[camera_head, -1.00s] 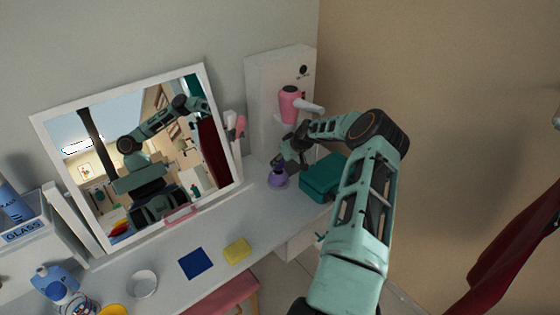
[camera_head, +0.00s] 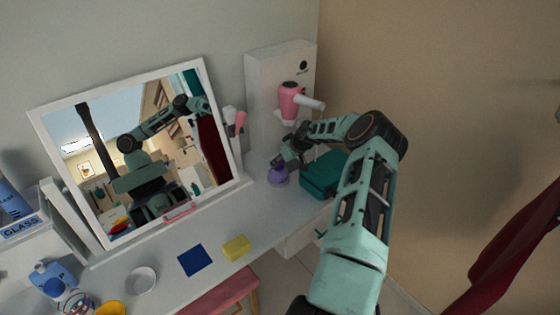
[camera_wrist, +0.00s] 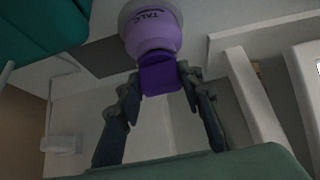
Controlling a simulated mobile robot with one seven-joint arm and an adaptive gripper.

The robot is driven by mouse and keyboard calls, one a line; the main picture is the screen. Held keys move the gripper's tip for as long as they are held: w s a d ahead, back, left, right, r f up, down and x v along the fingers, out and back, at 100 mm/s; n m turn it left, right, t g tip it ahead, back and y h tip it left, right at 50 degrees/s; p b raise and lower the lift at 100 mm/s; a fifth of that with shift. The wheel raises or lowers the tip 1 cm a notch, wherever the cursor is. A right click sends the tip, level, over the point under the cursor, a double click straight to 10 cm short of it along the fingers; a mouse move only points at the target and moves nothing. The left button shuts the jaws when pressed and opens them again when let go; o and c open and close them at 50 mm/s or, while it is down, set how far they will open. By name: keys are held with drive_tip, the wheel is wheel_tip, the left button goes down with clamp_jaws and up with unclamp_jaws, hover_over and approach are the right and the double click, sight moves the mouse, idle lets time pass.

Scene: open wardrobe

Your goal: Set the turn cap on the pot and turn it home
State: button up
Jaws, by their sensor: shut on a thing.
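The lilac pot (camera_head: 278,177) stands on the white dressing table beside a teal box. In the wrist view the pot (camera_wrist: 152,40) appears upside down, with a TALC label. The dark purple turn cap (camera_wrist: 160,79) is between the fingertips of my gripper (camera_wrist: 161,80), which is shut on it. The cap lines up with the pot's mouth and appears to meet it; I cannot tell whether it is seated or threaded. In the head view my gripper (camera_head: 284,160) is directly above the pot and hides the cap.
The teal box (camera_head: 322,173) stands close to the pot's right. A pink hair dryer (camera_head: 291,101) is on the white cabinet (camera_head: 262,85) behind. The mirror (camera_head: 239,163) stands to the left.

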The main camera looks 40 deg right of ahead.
drive_tip(key=shift+f, duration=0.25)
drive_tip(key=o, duration=1.3)
drive_tip(key=shift+f, duration=0.1)
drive_tip(key=shift+c, duration=0.2)
drive_tip(key=v, duration=1.2)
